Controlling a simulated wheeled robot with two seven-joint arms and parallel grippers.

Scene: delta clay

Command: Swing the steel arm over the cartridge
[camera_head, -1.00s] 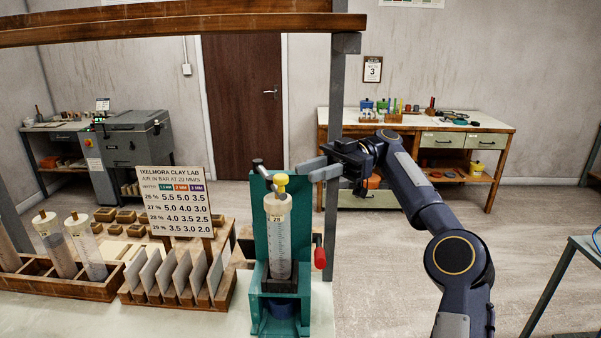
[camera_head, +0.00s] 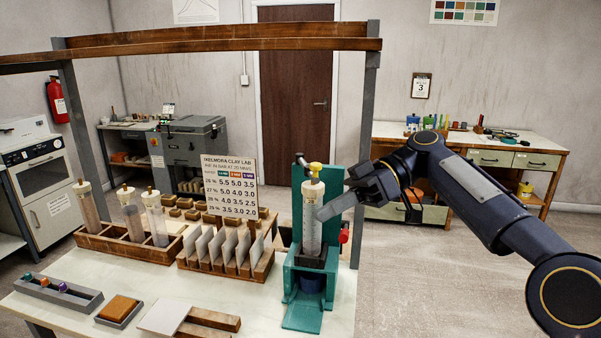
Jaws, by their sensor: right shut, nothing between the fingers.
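The clear cartridge (camera_head: 312,223), with grey clay and a yellow cap (camera_head: 315,167), stands upright in the teal press stand (camera_head: 335,186). The short steel arm (camera_head: 304,164) with a dark end is at the top of the stand, pointing out to the left of the yellow cap. My right gripper (camera_head: 324,212) is shut and empty. Its fingertips overlap the right edge of the cartridge in the picture; I cannot tell whether they touch it. My left gripper is not in view.
A red handle (camera_head: 344,233) is on the stand's right side. Left of the stand are a slotted rack of plates (camera_head: 225,265), a sign (camera_head: 229,184) and a wooden cartridge rack (camera_head: 122,247). A wooden beam (camera_head: 215,39) on posts spans above the table.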

